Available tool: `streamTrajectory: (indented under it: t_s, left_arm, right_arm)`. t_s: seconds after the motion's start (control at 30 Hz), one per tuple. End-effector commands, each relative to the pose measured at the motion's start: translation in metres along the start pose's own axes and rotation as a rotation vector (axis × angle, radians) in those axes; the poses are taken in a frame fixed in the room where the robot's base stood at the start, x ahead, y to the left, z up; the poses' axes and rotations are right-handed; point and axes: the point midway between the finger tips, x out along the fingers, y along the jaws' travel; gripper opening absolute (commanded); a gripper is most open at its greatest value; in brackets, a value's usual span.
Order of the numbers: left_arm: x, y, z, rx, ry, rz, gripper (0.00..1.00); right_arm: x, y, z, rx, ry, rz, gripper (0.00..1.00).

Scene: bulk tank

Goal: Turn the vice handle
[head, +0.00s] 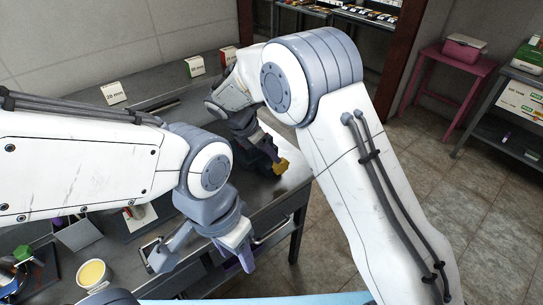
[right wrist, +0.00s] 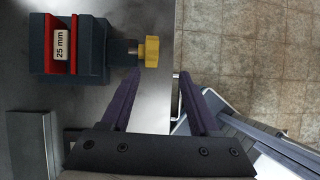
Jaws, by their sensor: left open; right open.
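The vice (right wrist: 92,62) is a dark block with red jaw faces and a piece labelled "25 mm" between them, seen at upper left in the right wrist view. Its yellow handle (right wrist: 152,50) sticks out to the right on a short shaft. My right gripper (right wrist: 159,76) is open and empty, its purple fingertips just short of the handle, which sits roughly in line with the gap. In the head view the yellow handle (head: 281,166) shows beside my right gripper (head: 268,156); my right arm hides most of the vice. My left gripper (head: 203,262) is open and empty near the bench front.
The grey bench (head: 75,97) carries labelled boxes, one reading "20 mm" (head: 114,93), along the back. A yellow-topped tub (head: 93,275) stands at lower left. A pink table (head: 455,75) and a shelf rack stand at right. Tiled floor lies open beyond the bench edge.

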Motion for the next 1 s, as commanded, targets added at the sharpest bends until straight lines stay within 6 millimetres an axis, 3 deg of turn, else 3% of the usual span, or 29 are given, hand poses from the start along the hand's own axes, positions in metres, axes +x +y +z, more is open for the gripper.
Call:
streamTrajectory:
  t_s: [0.03, 0.2, 0.4, 0.57, 1.0]
  left_arm:
    - [-0.004, 0.0, 0.0, 0.0, 0.0, 0.0, 0.5]
    - [-0.009, 0.001, -0.001, 0.0, 0.0, 0.0, 0.5]
    - [-0.011, 0.001, -0.001, 0.0, 0.0, 0.0, 0.5]
    - [-0.015, 0.001, -0.001, 0.0, 0.0, 0.0, 0.5]
    - [-0.034, 0.003, -0.002, -0.001, 0.0, 0.0, 0.5]
  right_arm:
    - [0.004, -0.002, 0.015, 0.015, 0.072, -0.023, 0.61]
    - [0.009, 0.0, 0.044, 0.004, 0.333, -0.009, 0.61]
    - [0.006, 0.008, 0.061, -0.014, 0.479, 0.066, 0.61]
    - [0.019, 0.009, 0.053, -0.021, 0.489, 0.07, 0.61]
    - [0.085, 0.014, 0.018, -0.021, 0.486, 0.07, 0.61]
